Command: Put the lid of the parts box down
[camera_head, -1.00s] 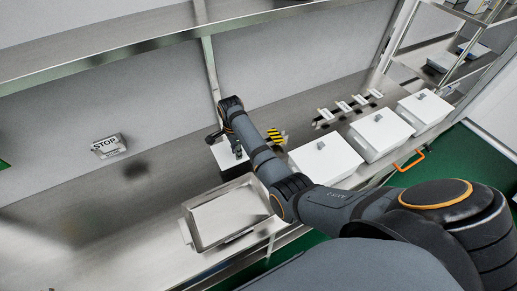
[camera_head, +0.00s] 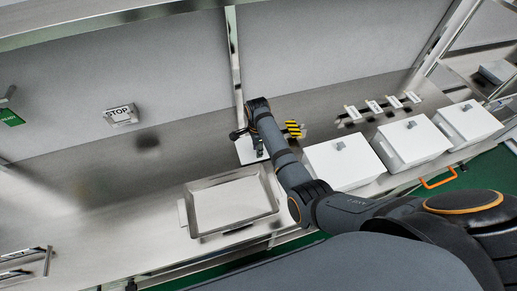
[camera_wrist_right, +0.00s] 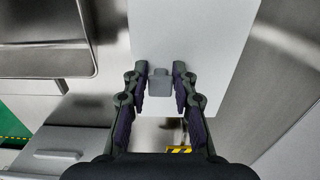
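The parts box lid is a white slab (camera_head: 243,152) on or just above the metal bench, behind the metal tray. In the right wrist view the lid (camera_wrist_right: 205,45) shows large, with a grey knob (camera_wrist_right: 159,82) near its lower edge. My right gripper (camera_head: 258,150) is over the lid. The arm hides part of the lid in the head view. Whether the lid touches the bench is hard to tell. My left gripper is not in view.
A shallow metal tray (camera_head: 230,205) stands in front of the lid. Several white lidded boxes, the nearest (camera_head: 345,168), stand to the right. A yellow-black striped piece (camera_head: 294,129) is close to the gripper.

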